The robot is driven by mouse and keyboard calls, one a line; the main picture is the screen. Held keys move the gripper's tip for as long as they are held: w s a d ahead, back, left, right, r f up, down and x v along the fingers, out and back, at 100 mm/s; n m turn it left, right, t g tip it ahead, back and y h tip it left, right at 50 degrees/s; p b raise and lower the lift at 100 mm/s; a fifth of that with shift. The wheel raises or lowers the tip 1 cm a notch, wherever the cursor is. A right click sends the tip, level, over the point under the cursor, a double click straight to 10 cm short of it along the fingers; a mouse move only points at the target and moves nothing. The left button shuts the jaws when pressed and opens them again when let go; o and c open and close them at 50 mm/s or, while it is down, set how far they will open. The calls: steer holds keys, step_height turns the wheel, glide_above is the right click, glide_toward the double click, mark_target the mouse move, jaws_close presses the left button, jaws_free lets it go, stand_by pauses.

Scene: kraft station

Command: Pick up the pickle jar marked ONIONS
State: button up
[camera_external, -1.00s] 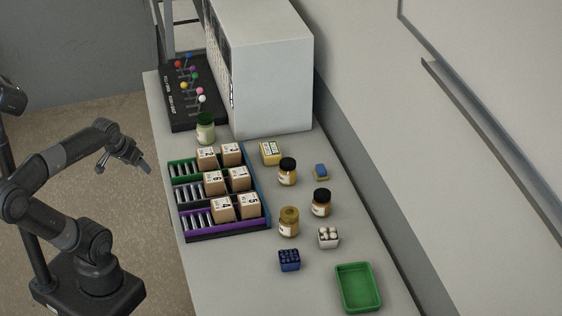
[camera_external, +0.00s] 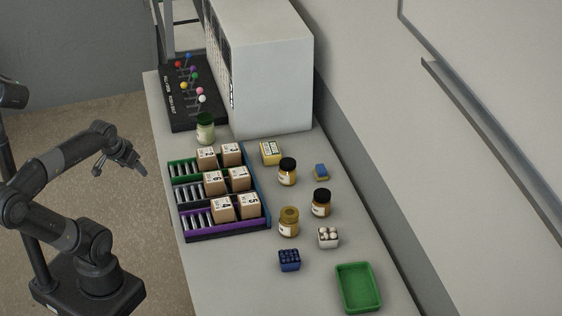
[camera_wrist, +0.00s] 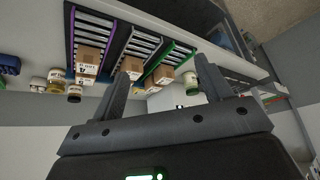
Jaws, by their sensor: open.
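Several jars stand on the bench, and their labels are too small to read, so I cannot tell which is marked ONIONS. One black-lidded jar (camera_external: 287,172) stands right of the box rack, and another black-lidded jar (camera_external: 321,203) is nearer the wall. A jar with a tan top (camera_external: 289,222) stands nearer the front. A pale green jar (camera_external: 205,128) stands behind the rack; a pale green jar (camera_wrist: 190,88) also shows in the wrist view. My gripper (camera_external: 140,167) is open and empty, left of the bench edge and away from all jars; its two fingers show in the wrist view (camera_wrist: 168,85).
A rack (camera_external: 263,207) with numbered cardboard boxes takes up the bench's near left side. A white cabinet (camera_external: 275,80) and a black pin board (camera_external: 176,112) stand behind. A green tray (camera_external: 345,300), blue block (camera_external: 289,260), egg-like carton (camera_external: 328,238), yellow box (camera_external: 270,152) and sponge (camera_external: 321,172) lie right.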

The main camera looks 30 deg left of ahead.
steer(key=shift+o, duration=0.6)
steer(key=shift+o, duration=1.2)
